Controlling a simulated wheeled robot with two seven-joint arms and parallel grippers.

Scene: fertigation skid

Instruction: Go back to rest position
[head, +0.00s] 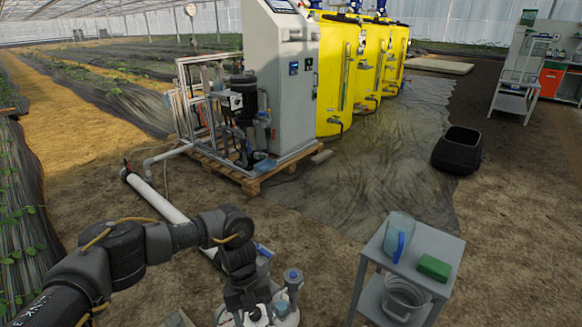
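My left arm comes in from the lower left and bends down at the wrist. My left gripper (254,312) is low at the bottom of the view, over or beside a white unit (288,318) with blue-grey caps. The fingertips are dark and small, and I cannot tell whether they are open or shut, or whether they touch the unit. My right arm and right gripper do not show.
A grey cart (437,245) at the lower right bears a blue jug (399,236) and a green sponge (433,267). A white pipe (155,198) runs along the ground behind my arm. The pump skid (230,165), grey cabinet (284,80), yellow tanks (337,75) and black bin (457,150) stand farther back.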

